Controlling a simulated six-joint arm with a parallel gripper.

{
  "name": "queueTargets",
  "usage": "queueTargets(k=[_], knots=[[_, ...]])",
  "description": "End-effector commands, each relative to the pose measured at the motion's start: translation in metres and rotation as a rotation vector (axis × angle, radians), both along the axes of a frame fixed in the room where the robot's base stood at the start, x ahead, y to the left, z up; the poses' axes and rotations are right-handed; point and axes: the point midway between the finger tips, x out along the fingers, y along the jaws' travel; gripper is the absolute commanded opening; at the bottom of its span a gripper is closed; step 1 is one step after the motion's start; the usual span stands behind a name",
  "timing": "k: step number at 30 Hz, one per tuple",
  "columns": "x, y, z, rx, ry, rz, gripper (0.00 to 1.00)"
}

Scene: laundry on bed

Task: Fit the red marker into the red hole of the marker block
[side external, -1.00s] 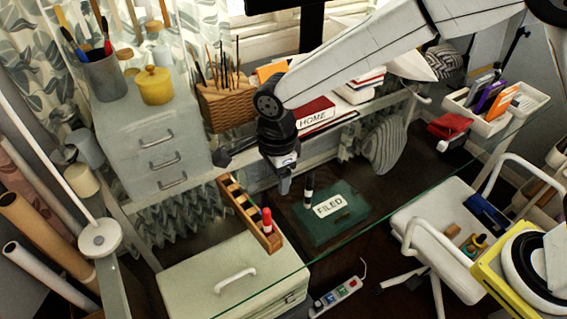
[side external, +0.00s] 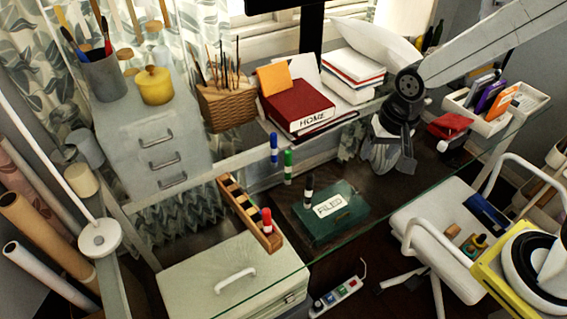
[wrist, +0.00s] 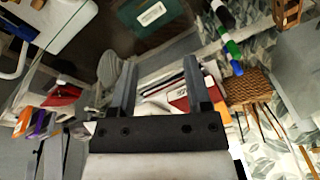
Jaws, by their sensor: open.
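The marker block (side external: 236,202) is a long wooden strip with a row of holes, lying on the glass desk. The red marker (side external: 267,221) stands upright at its near end, seemingly in the end hole; the hole's colour is hidden. Part of the block (wrist: 289,12) shows at the top right of the wrist view, without the red marker. My gripper (side external: 404,170) is over the right part of the desk, well away from the block. In the wrist view my gripper (wrist: 164,66) has its two fingers apart with nothing held between them.
Blue (side external: 274,148), green (side external: 288,167) and black (side external: 309,190) markers stand in a row right of the block. A green FILED box (side external: 335,225) lies beside the black one. A red HOME binder (side external: 295,105) is behind. A pale lidded box (side external: 200,275) is in front.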

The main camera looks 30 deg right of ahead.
Motion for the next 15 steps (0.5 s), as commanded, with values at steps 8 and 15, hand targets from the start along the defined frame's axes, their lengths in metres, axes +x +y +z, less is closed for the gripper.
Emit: queueTargets(k=[8, 15], knots=[[-0.036, -0.040, -0.002, -0.072, -0.048, 0.288, 0.62], [-0.053, -0.053, -0.004, -0.113, -0.066, 0.426, 0.62]])
